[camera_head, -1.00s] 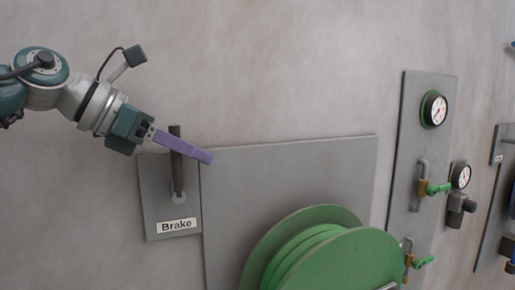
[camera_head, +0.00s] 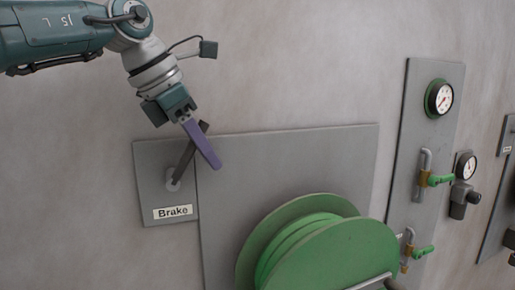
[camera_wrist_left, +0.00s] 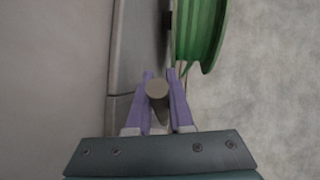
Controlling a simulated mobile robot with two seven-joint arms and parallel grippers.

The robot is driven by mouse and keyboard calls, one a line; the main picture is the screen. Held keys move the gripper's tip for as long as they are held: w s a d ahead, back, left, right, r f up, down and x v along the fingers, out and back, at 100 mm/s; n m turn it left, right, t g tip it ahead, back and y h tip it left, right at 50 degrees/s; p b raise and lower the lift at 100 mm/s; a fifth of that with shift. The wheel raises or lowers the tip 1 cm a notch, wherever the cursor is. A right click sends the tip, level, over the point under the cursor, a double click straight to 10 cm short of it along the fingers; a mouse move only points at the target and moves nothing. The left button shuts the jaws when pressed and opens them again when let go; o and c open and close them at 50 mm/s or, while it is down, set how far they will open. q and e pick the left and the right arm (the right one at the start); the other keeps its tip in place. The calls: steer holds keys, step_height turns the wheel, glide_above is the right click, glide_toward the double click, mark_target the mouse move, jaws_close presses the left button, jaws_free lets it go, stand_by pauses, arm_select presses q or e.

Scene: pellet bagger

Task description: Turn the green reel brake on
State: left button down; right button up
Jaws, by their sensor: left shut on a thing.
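The brake lever (camera_head: 187,158) is a dark grey bar on a pivot, on a grey plate (camera_head: 152,195) with a "Brake" label (camera_head: 173,212). It leans up and to the right from its pivot. My left gripper (camera_head: 213,160) has purple fingers and is shut on the lever near its upper end. In the left wrist view, the lever's round end (camera_wrist_left: 157,89) sits between the two purple fingers (camera_wrist_left: 160,76). The green reel (camera_head: 325,245) is below and to the right of the lever. My right gripper is not in view.
A large grey panel (camera_head: 290,165) lies behind the reel. To the right, another panel (camera_head: 402,165) carries a gauge (camera_head: 440,98) and green-handled valves (camera_head: 434,181). A second gauge (camera_head: 466,167) is beside it. The wall above the brake is clear.

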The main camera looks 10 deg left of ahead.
arm_select(q)
steer(key=shift+f, duration=0.1)
steer(key=c, duration=0.8)
jaws_free()
steer(key=p+v, duration=0.5)
steer(key=v, duration=0.5)
